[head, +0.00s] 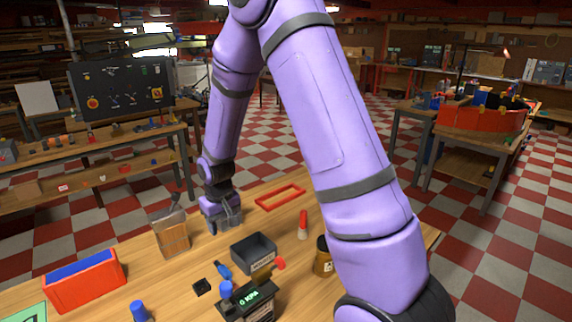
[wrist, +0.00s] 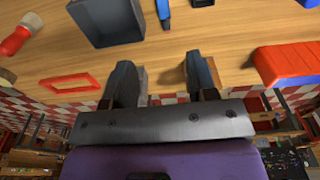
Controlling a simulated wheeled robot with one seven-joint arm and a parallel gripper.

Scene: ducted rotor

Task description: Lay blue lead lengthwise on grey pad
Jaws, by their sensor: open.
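A small blue piece (head: 223,269), which looks like the blue lead, lies on the wooden table beside the dark grey tray. It also shows near the top of the wrist view (wrist: 163,14). I cannot pick out a grey pad for sure; a small, very dark square (head: 201,287) lies just left of the blue piece in the head view. My gripper (head: 231,217) is behind the tray, near the table's far side, and apart from the blue piece. In the wrist view its two fingers (wrist: 161,78) are spread with nothing held between them.
The dark grey tray (head: 253,254) stands mid-table. A wooden block (head: 173,238) stands close left of my gripper. A red frame (head: 280,197), a red-handled brush (head: 303,225), a dark jar (head: 322,258), a red box with blue (head: 84,284) and a meter (head: 250,300) are around.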

